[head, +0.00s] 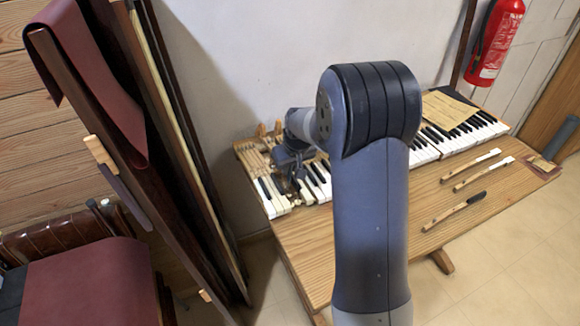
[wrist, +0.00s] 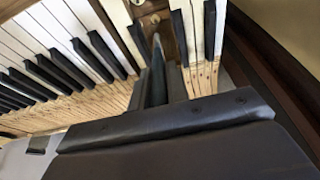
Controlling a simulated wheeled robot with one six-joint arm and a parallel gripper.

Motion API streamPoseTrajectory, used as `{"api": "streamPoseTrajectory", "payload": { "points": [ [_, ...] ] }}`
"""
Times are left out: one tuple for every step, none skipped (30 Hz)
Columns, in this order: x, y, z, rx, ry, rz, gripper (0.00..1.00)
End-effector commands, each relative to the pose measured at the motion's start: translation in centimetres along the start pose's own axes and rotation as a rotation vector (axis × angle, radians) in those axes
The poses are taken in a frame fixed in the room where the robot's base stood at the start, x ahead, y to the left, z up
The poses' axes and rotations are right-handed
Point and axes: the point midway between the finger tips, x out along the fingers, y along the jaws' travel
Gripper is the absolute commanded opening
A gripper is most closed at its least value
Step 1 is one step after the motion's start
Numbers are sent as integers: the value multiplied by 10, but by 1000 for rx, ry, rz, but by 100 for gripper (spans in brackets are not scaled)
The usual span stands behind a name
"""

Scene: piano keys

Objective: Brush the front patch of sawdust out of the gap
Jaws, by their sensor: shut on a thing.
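My gripper (head: 293,163) is low over the left part of the piano keyboard (head: 318,182). In the wrist view my gripper (wrist: 158,88) is shut on a slim dark tool (wrist: 157,62), seemingly the brush. The tool points away from my gripper, its far end at the near part of the gap (wrist: 165,22) between the keys. The gap shows a brown wooden bed with small round metal-like spots. I cannot make out the patches of sawdust, and cannot tell whether the tool touches the bed. My arm hides part of the keyboard in the head view.
The keyboard lies along the back of a wooden bench (head: 305,250). Several loose keys (head: 455,211) lie at the bench's right. A tan sheet (head: 445,110) lies on the keyboard's right part. Tall boards (head: 165,150) lean at left; a red extinguisher (head: 495,42) hangs at right.

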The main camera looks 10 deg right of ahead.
Motion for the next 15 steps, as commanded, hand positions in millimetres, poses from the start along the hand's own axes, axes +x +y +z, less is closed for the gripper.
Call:
{"api": "streamPoseTrajectory", "payload": {
  "points": [
    [0, 0, 0, 0, 0, 0, 0],
    [1, 0, 0, 0, 0, 0, 0],
    [1, 0, 0, 0, 0, 0, 0],
    [2, 0, 0, 0, 0, 0, 0],
    [2, 0, 1, 0, 0, 0, 0],
    [2, 0, 1, 0, 0, 0, 0],
    [3, 0, 1, 0, 0, 0, 0],
    [3, 0, 1, 0, 0, 0, 0],
    [4, 0, 1, 0, 0, 0, 0],
    [4, 0, 1, 0, 0, 0, 0],
    [4, 0, 2, 0, 0, 0, 0],
    [5, 0, 2, 0, 0, 0, 0],
    [5, 0, 2, 0, 0, 0, 0],
    [6, 0, 2, 0, 0, 0, 0],
    [6, 0, 2, 0, 0, 0, 0]
  ]
}}
